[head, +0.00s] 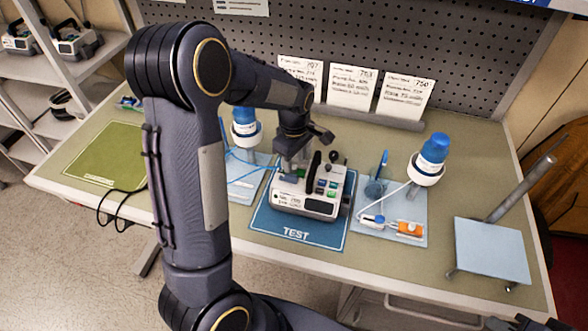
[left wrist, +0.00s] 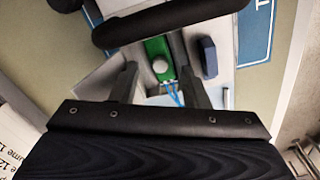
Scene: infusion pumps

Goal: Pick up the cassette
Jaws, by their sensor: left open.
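The infusion pump (head: 305,205) stands on the blue TEST mat (head: 268,232). A green cassette (left wrist: 157,58) with a round white part and blue tubes sits in the pump's open bay. In the head view only a bit of green (head: 291,178) shows under my gripper. My left gripper (head: 291,168) points down over the left part of the pump. In the left wrist view its open fingers (left wrist: 161,88) stand on either side of the cassette's tube end, and I cannot tell whether they touch it. Only dark parts of my right arm show at the bottom right edge.
A tray with a blue-capped bottle (head: 244,122) and blue tubing lies left of the pump. To the right, another tray (head: 400,212) holds a bottle (head: 432,155) and an orange cassette (head: 410,230). A metal stand (head: 492,250) is further right. A green mat (head: 105,155) is bare.

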